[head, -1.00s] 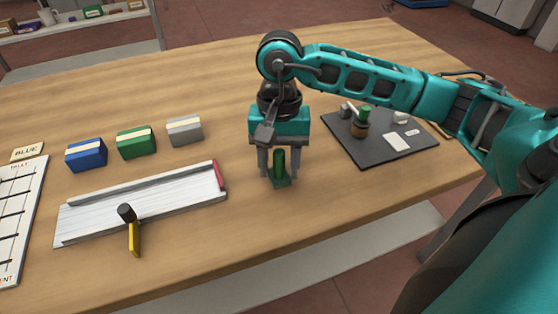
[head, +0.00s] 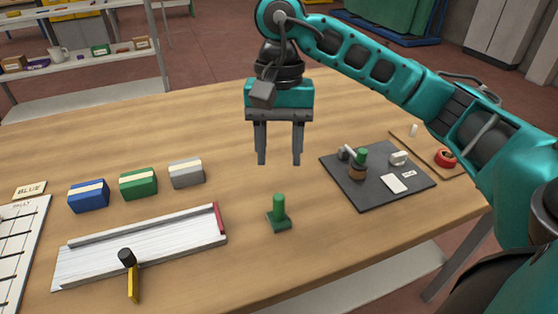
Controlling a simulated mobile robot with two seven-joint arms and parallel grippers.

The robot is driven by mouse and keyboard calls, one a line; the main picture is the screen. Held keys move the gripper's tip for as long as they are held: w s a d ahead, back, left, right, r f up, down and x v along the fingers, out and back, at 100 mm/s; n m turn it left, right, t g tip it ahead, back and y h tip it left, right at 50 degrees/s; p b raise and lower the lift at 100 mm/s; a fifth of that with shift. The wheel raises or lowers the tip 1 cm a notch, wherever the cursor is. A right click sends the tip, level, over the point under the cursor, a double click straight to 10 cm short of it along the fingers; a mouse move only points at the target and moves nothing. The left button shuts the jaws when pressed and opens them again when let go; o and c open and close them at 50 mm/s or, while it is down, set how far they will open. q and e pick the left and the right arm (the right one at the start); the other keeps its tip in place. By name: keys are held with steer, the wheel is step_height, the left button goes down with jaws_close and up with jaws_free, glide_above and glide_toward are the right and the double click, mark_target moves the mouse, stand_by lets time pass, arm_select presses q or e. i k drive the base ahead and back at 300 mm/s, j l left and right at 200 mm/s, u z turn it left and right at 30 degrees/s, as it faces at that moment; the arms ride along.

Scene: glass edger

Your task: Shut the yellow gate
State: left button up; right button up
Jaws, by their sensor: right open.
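The yellow gate (head: 133,284) is a short yellow bar with a black knob (head: 126,257) at its far end. It sits at the front edge of a pale tray-like channel (head: 100,262) with a red end strip, and it sticks out toward the table's front. My right gripper (head: 279,162) is open and empty, raised above the table to the right of and beyond the channel. A green peg on a dark green base (head: 279,214) stands upright on the table below the gripper, clear of it. My left gripper does not show.
A blue block (head: 88,197), a green block (head: 138,186) and a grey block (head: 186,174) stand behind the channel. A white tally board (head: 22,245) lies at the left. A dark mat (head: 350,188) with small parts lies at the right. The table's back is clear.

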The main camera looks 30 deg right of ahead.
mark_target(126, 256)
steer(key=k, duration=1)
